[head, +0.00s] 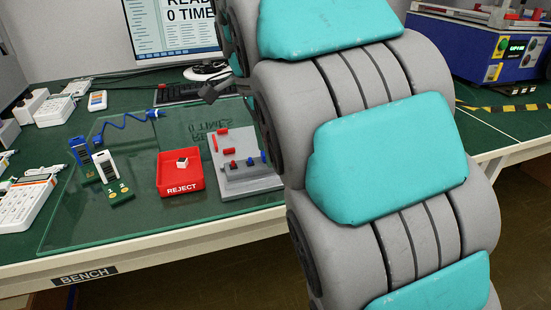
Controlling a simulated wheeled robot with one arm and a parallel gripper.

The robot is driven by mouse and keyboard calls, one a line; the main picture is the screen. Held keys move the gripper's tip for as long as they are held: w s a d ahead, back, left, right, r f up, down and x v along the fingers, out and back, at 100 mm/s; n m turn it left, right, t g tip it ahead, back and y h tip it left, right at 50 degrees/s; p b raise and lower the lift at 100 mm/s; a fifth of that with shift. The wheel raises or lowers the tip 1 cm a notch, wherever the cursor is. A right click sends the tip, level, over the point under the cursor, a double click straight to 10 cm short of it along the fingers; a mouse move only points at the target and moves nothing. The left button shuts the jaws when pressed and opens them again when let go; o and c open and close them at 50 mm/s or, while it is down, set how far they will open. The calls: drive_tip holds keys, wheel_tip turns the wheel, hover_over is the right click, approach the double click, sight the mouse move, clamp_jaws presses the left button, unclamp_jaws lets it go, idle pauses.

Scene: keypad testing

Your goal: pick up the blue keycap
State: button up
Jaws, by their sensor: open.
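I cannot pick out the blue keycap for certain. A small blue piece (264,156) shows at the right edge of the grey fixture (250,185), close to my arm. A tall blue holder with a dark face (80,150) stands on the left, beside a similar white holder (105,166). What these hold is too small to tell. My arm covers the middle and right of the head view.
A red REJECT bin (181,187) holds a small white and dark piece. Red parts stand on the fixture. A coiled blue cable (125,122), a monitor (172,28), a keyboard (185,94) and white devices (27,200) surround the glassy mat (140,215). A blue machine stands right.

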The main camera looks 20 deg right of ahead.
drive_tip(key=shift+c, duration=0.3)
clamp_jaws()
idle(0.3)
